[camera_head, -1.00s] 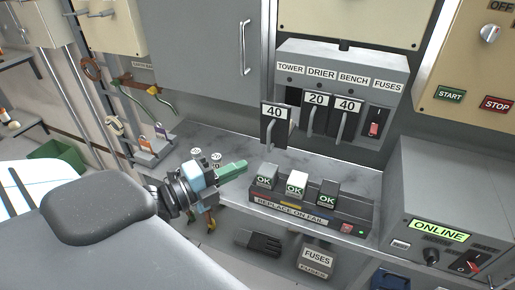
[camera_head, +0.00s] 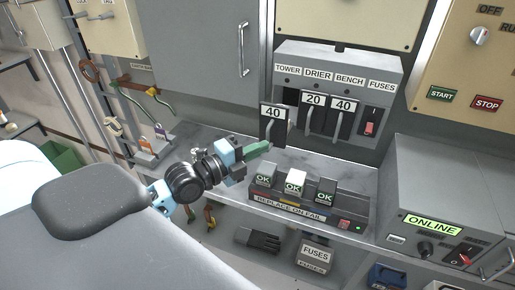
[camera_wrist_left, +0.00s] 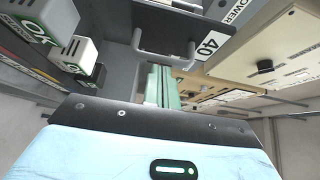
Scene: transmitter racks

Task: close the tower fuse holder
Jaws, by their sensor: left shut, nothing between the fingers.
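The tower fuse holder (camera_head: 272,128) is a dark holder with a "40" label and a grey handle. It stands out from the fuse box (camera_head: 340,62) and sits lower than the drier and bench holders, with a dark gap behind it under the TOWER label. In the left wrist view its handle (camera_wrist_left: 165,54) and "40" label (camera_wrist_left: 211,42) are close ahead of the fingers. My left gripper (camera_head: 260,148), with green fingers, is shut and empty, just below and left of the holder. I cannot tell whether it touches. My right gripper is not in view.
The drier holder (camera_head: 313,116) and bench holder (camera_head: 342,118) sit in the box beside a red switch (camera_head: 371,128). Below, a tester (camera_head: 310,208) bears several fuses marked OK on the grey shelf. A grey ONLINE unit (camera_head: 440,190) stands at right.

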